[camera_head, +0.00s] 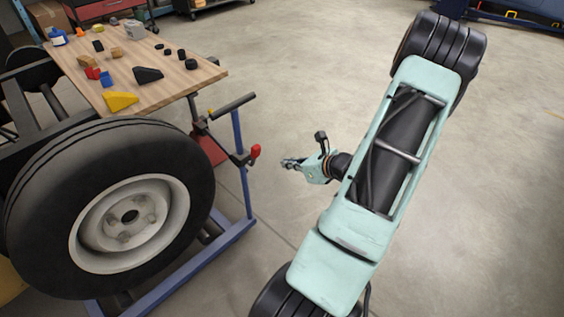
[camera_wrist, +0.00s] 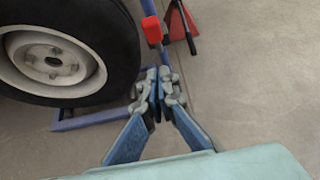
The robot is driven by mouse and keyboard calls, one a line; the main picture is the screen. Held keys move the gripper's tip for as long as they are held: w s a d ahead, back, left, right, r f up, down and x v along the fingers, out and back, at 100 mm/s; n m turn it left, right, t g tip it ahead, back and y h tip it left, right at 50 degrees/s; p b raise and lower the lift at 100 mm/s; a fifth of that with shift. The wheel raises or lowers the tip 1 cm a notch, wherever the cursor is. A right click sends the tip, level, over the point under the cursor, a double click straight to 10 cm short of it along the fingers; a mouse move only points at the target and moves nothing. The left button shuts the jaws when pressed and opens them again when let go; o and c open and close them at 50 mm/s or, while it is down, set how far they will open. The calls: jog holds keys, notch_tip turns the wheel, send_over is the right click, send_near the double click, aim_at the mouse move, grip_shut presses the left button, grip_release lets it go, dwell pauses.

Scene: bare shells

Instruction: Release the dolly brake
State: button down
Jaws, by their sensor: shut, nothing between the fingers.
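The dolly (camera_head: 185,265) is a blue frame under a large black wheel (camera_head: 40,215), with an upright blue post and a black handle on top. A red-tipped lever (camera_head: 255,152), which looks like the brake, sticks out from the post on a dark arm. The red grip also shows in the wrist view (camera_wrist: 152,31), just beyond my fingertips. My gripper (camera_head: 288,163) is shut and empty, to the right of the lever and slightly below it in the head view. The fingers (camera_wrist: 156,84) appear apart from the lever.
A wooden-topped bench (camera_head: 150,60) with several small coloured parts stands behind the wheel. A red stand-like object (camera_wrist: 180,18) with a dark handle is close behind the post. A red tool cabinet (camera_head: 100,8) is at the back.

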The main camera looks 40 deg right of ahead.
aim_at(258, 147)
jog(key=x, duration=0.3)
jog(key=r+b+x, duration=0.1)
jog(key=x, duration=0.2)
jog(key=w+b+x, duration=0.1)
jog(key=x, duration=0.3)
jog(key=shift+w+a+r, duration=0.1)
jog(key=shift+w+r, duration=0.05)
jog(key=shift+r, duration=0.15)
jog(key=shift+w+r, duration=0.1)
jog(key=shift+w, duration=0.35)
jog(key=r+p, duration=0.1)
jog(key=w+g+p, duration=0.1)
jog(key=p, duration=0.1)
jog(key=shift+w+a+r, duration=0.15)
jog(key=shift+r, duration=0.2)
jog(key=shift+w+r, duration=0.15)
jog(key=shift+w, duration=0.55)
jog(key=shift+r, duration=0.1)
jog(key=shift+w+r, duration=0.1)
jog(key=shift+r, duration=0.1)
